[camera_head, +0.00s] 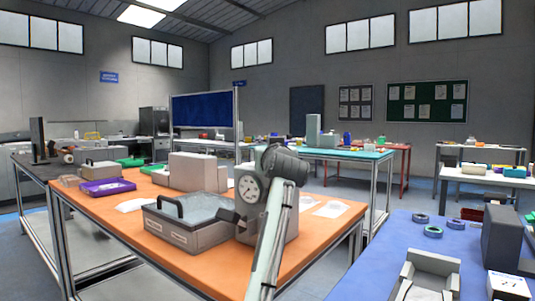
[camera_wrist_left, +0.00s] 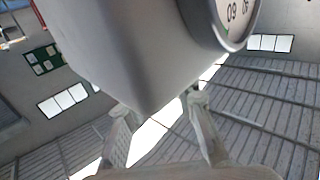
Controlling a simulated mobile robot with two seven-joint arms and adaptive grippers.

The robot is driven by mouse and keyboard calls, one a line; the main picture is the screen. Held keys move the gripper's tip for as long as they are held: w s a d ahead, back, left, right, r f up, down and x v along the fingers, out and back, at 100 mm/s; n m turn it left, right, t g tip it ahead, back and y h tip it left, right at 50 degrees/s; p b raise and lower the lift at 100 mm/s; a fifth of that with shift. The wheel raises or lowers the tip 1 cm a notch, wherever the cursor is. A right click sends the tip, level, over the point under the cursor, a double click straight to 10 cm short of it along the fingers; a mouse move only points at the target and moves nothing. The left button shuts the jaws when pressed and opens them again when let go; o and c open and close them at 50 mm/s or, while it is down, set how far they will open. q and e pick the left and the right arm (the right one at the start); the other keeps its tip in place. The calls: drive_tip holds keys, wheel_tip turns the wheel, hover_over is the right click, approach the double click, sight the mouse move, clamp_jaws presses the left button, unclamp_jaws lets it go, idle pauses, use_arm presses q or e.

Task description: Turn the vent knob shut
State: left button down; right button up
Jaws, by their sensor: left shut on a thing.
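A grey machine (camera_head: 284,228) with a round white dial (camera_head: 249,188) stands on the orange table. Its grey body (camera_wrist_left: 125,50) fills the top of the left wrist view, with part of the numbered dial (camera_wrist_left: 234,14) at the upper right. My left arm rises from the bottom of the head view in front of the machine and hides part of it. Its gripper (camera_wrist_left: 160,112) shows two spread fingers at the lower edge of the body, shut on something. The vent knob cannot be made out clearly; the body hides the contact. My right gripper is out of view.
A grey lidded tray (camera_head: 180,236) stands just left of the machine. A light grey box (camera_head: 192,172) and a purple tray (camera_head: 107,187) are farther back. A blue table (camera_head: 385,262) at the right holds tape rolls and a grey stand (camera_head: 428,272).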

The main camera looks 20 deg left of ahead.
use_arm(q)
drive_tip(key=n+g+y, duration=0.2)
drive_tip(key=y, duration=0.1)
drive_tip(key=shift+w+d+n+y, duration=0.1)
drive_tip(key=shift+d+n+y, duration=0.05)
drive_tip(key=shift+n+y, duration=0.25)
drive_tip(key=shift+n+g+y, duration=0.9)
drive_tip(key=shift+g+y, duration=0.1)
drive_tip(key=shift+g, duration=0.2)
drive_tip(key=shift+n+g+y, duration=0.8)
drive_tip(key=shift+n+g, duration=0.1)
drive_tip(key=shift+g, duration=0.2)
drive_tip(key=shift+n+g+y, duration=0.7)
drive_tip(key=shift+n+g, duration=0.2)
drive_tip(key=shift+g, duration=0.6)
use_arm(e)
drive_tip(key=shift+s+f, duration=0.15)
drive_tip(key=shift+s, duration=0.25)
use_arm(q)
drive_tip(key=shift+f+n+g+y, duration=0.1)
drive_tip(key=shift+n+g+y, duration=0.2)
drive_tip(key=shift+n, duration=0.1)
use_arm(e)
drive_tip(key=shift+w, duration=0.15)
use_arm(q)
drive_tip(key=shift+f, duration=0.1)
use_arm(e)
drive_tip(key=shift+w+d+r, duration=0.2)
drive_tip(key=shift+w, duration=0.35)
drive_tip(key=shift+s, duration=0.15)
